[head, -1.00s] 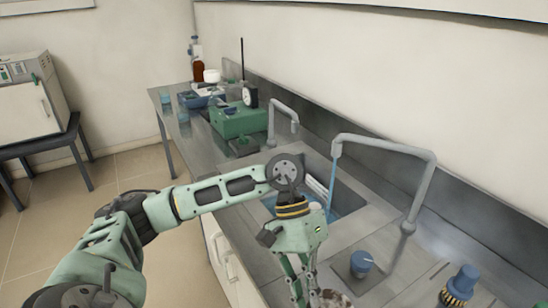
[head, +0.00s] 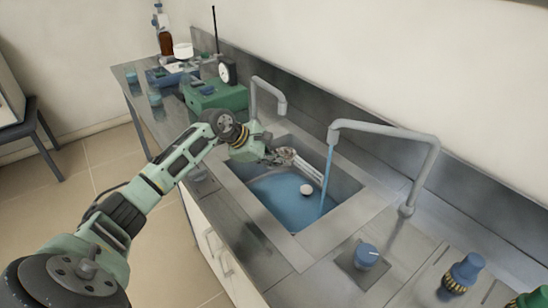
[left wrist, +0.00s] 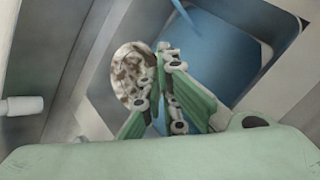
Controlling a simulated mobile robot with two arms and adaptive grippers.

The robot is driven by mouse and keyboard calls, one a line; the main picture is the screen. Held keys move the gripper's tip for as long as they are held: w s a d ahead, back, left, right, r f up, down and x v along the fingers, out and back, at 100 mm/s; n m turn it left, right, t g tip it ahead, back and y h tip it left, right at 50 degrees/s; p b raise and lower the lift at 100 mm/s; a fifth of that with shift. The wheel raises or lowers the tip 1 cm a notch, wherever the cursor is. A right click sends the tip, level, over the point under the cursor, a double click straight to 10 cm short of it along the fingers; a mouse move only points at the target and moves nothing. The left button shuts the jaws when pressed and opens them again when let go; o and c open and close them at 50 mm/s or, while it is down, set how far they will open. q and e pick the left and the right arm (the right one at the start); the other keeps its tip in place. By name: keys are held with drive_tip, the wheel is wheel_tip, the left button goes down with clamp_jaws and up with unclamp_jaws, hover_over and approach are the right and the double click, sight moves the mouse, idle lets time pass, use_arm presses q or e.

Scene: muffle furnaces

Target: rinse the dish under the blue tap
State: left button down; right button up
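My left gripper (head: 268,154) is over the back left part of the sink (head: 345,226). It is shut on a dish (head: 284,154), which shows as a round plate with brown and white speckles in the left wrist view (left wrist: 130,72). The fingers (left wrist: 163,80) cover part of its right side. The near tap (head: 385,130) runs a blue stream of water (head: 327,182) into the sink. Its blue knob (head: 367,253) sits on the counter in front. The dish is left of the stream and apart from it. My right gripper is out of view.
Blue water (head: 285,203) lies in the sink, with a small white round thing (head: 306,189) in it. A second grey tap (head: 268,86) stands behind. A green device (head: 215,97) is farther back.

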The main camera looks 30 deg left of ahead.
use_arm(q)
drive_tip(key=shift+w+a+n, duration=0.25)
drive_tip(key=shift+a+n, duration=0.05)
drive_tip(key=shift+a, duration=0.05)
drive_tip(key=shift+d, duration=0.25)
drive_tip(key=w+d+f+p, duration=0.2)
drive_tip(key=d+p, duration=0.1)
drive_tip(key=d, duration=0.9)
drive_tip(key=shift+w, duration=0.15)
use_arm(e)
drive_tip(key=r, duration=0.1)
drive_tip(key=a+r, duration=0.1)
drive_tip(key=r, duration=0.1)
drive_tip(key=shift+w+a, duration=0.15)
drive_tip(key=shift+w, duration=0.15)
use_arm(q)
drive_tip(key=shift+d, duration=0.1)
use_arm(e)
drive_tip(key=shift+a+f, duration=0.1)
use_arm(q)
drive_tip(key=shift+a+b, duration=0.4)
drive_tip(key=shift+a, duration=0.15)
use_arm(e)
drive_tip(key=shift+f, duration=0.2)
